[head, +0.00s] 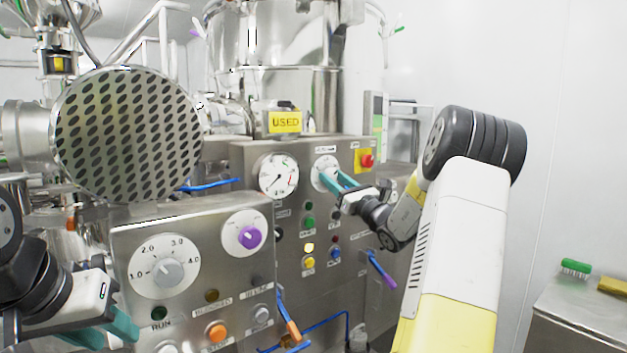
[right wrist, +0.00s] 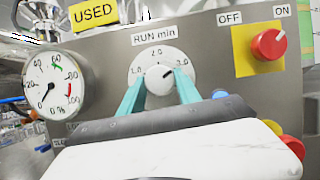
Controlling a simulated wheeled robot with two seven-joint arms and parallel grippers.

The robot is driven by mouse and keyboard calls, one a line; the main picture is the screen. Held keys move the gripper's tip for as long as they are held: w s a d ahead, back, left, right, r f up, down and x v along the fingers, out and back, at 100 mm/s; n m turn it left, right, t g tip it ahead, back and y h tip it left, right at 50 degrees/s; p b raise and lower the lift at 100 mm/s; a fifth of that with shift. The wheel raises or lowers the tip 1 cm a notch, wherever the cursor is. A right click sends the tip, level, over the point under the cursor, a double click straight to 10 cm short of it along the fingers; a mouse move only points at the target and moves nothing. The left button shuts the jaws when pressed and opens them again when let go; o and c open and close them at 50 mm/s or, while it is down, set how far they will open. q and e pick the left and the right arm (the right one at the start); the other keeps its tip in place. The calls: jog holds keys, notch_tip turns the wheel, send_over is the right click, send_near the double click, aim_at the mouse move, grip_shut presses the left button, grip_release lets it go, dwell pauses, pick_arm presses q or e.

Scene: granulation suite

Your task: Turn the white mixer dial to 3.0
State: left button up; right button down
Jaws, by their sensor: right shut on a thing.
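A white dial (right wrist: 160,74) labelled "RUN min" is on the far steel panel. It also shows in the head view (head: 326,173), partly covered. My right gripper (right wrist: 159,88) has its teal fingers on both sides of the dial's white knob and is shut on it. The knob's dark mark points up and right, roughly between the top number and the right-hand 3.0. My right gripper (head: 335,181) reaches the panel from the right in the head view. My left gripper (head: 105,331) is open and empty, low at the left, below a second white dial (head: 147,280) numbered 1.0 to 4.0.
The near panel has a purple knob (head: 249,237) and several buttons. A perforated steel disc (head: 125,135) hangs above it. A steel bench (head: 585,315) stands right.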

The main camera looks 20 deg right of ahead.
jog(key=c, duration=0.9)
grip_release()
jog(key=shift+o, duration=0.2)
jog(key=v, duration=0.8)
